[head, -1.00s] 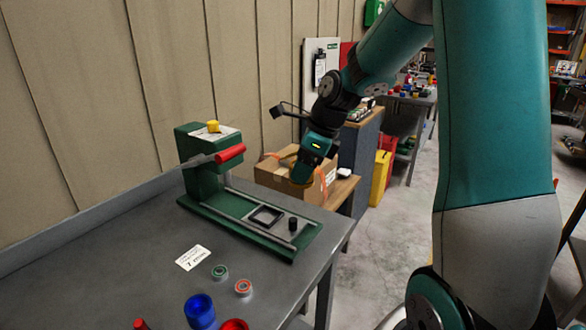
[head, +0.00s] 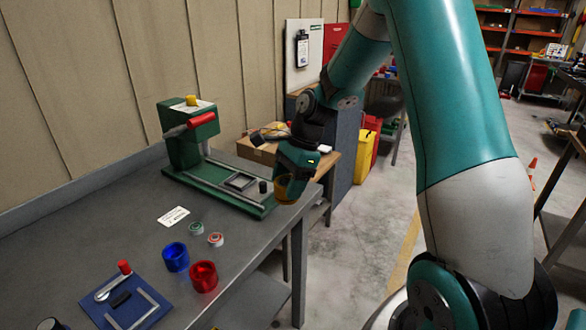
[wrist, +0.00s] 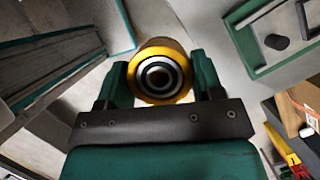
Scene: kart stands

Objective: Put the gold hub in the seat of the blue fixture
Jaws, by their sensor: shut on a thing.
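My gripper (head: 283,188) is shut on the gold hub (head: 291,190) in the head view, off the right end of the green press. In the wrist view my gripper (wrist: 161,84) has a finger on each side of the gold hub (wrist: 159,53), whose dark bore and pale inner rings face the camera. The blue fixture (head: 92,313) lies at the near left of the bench in the head view. It is a flat blue plate with a silver bracket, a black block and a red-knobbed lever. Its seat is hard to make out.
The green press (head: 190,137) stands at the back of the grey bench (head: 95,225). A blue cup (head: 175,257), a red cup (head: 203,277) and two small rings (head: 206,233) stand between it and the fixture. A cardboard box (head: 254,150) is behind my gripper.

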